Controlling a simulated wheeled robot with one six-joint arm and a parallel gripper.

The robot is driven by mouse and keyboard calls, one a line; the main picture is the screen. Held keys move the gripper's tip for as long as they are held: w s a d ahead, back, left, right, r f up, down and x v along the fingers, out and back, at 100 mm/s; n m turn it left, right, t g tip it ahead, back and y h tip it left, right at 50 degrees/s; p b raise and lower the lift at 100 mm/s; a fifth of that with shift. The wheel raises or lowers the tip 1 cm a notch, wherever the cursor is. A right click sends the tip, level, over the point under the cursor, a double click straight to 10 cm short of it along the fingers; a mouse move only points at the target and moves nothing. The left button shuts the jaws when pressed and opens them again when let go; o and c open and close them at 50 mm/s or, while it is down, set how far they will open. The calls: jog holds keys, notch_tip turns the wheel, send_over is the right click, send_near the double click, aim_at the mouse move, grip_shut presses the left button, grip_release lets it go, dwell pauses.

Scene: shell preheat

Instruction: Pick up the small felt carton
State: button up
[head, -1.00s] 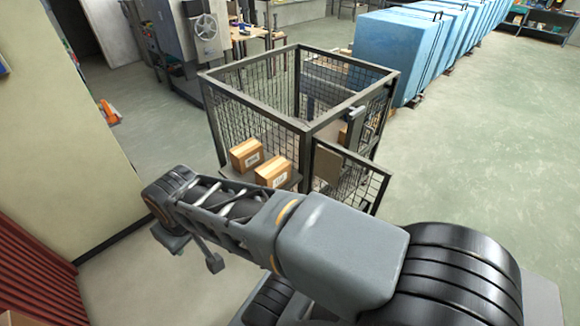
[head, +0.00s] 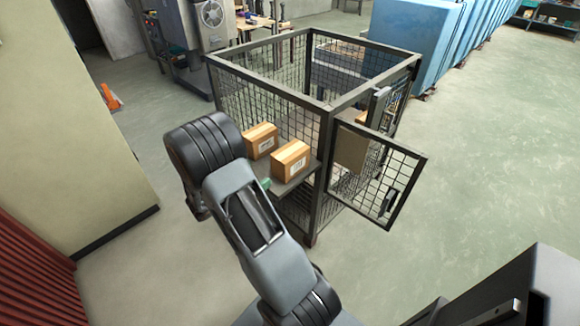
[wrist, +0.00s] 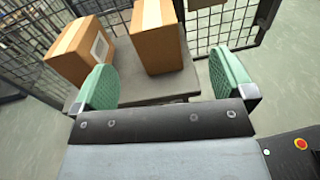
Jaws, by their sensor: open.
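Two brown cardboard cartons sit side by side on a grey shelf at the cage's near side. The left carton (head: 261,141) has a white label and shows in the wrist view (wrist: 80,50). The right carton (head: 291,161) also shows in the wrist view (wrist: 157,38). I cannot tell which one is the felt carton. My gripper (wrist: 166,72) has green pads spread wide and nothing between them. It is just short of the shelf's front edge, with the right carton ahead between the pads. In the head view my arm mostly hides it.
A wire mesh cage (head: 268,92) surrounds the shelf (wrist: 150,90). Its mesh door (head: 378,180) stands open at the right. A beige wall (head: 75,120) is at the left, and blue covered blocks (head: 410,40) stand behind. The floor to the right is clear.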

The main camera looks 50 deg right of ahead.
jog(key=n+t, duration=0.1)
send_near(284, 155)
jog(key=d, duration=0.3)
jog(key=shift+s+d+f+h, duration=0.1)
jog(key=shift+d+f+h, duration=0.25)
jog(key=shift+f+h, duration=0.05)
jog(key=shift+s+d+f, duration=0.1)
jog(key=shift+d, duration=1.5)
jog(key=shift+s+d+f, duration=0.1)
jog(key=shift+s+d, duration=0.05)
jog(key=shift+d, duration=1.5)
jog(key=shift+c, duration=0.2)
jog(key=c, duration=0.9)
